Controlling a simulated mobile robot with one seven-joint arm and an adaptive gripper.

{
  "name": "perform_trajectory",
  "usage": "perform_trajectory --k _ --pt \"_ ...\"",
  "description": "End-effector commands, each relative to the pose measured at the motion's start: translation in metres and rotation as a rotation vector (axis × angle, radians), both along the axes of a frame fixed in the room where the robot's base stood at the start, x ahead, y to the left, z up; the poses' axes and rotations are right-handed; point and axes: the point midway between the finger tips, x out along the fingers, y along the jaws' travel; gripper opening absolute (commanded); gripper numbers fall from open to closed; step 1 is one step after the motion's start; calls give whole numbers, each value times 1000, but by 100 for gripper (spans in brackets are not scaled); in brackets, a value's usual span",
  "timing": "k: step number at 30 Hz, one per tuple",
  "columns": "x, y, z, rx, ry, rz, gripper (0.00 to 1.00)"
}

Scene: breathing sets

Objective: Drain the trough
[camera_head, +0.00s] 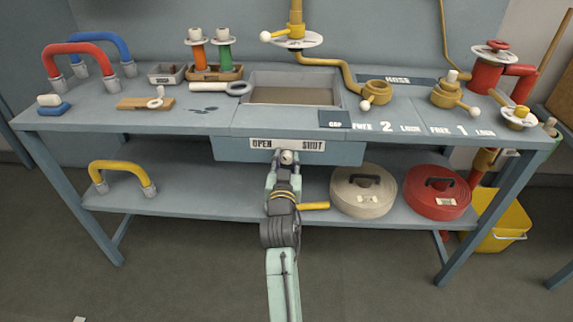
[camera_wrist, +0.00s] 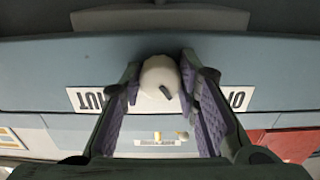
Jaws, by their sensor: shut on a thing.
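The trough (camera_head: 343,93) is a rectangular basin set into the grey-blue bench, with brownish content (camera_head: 292,96) in it. Below it, the front panel carries a white label (camera_head: 262,144) reading OPEN on the left and SHUT on the right. A round white knob (camera_head: 287,156) sits between the two words. My gripper (camera_head: 286,162) reaches up to it from the front. In the wrist view, the purple pads of my gripper (camera_wrist: 160,68) are shut on the knob (camera_wrist: 158,88), one on each side. A short dark mark shows on its face.
A cream drum (camera_head: 362,190) and a red drum (camera_head: 437,192) sit on the lower shelf, right of my arm.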

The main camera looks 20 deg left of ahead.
Motion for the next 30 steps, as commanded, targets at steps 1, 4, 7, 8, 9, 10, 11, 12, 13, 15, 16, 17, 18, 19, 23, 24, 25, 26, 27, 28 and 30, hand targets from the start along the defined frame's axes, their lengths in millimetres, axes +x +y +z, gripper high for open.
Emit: perform_trajectory --k 1,4,7,8,9,10,11,12,13,15,16,17,18,19,23,24,25,26,27,28,30 --pt "0 0 -4 47 10 0 1" --pt "0 -1 -2 122 33 -1 1" --pt "0 0 -1 155 44 0 1" --pt "0 0 0 157 45 0 1" --pt "0 0 0 158 45 0 1" --pt "0 0 0 158 45 0 1" --pt "0 0 0 158 45 0 1" --pt "0 0 0 156 46 0 1" --pt "0 0 0 156 46 0 1" --pt "0 0 0 155 46 0 1" --pt "0 0 0 155 46 0 31" --pt "0 0 0 156 45 0 33" --pt "0 0 0 156 45 0 35" --pt "0 0 0 155 44 0 37" --pt "0 0 0 155 44 0 46" --pt "0 0 0 155 44 0 49" --pt "0 0 0 155 44 0 50" --pt "0 0 0 155 44 0 50" --pt "0 0 0 154 44 0 50" --pt "0 0 0 154 44 0 50" --pt "0 0 0 154 44 0 50"
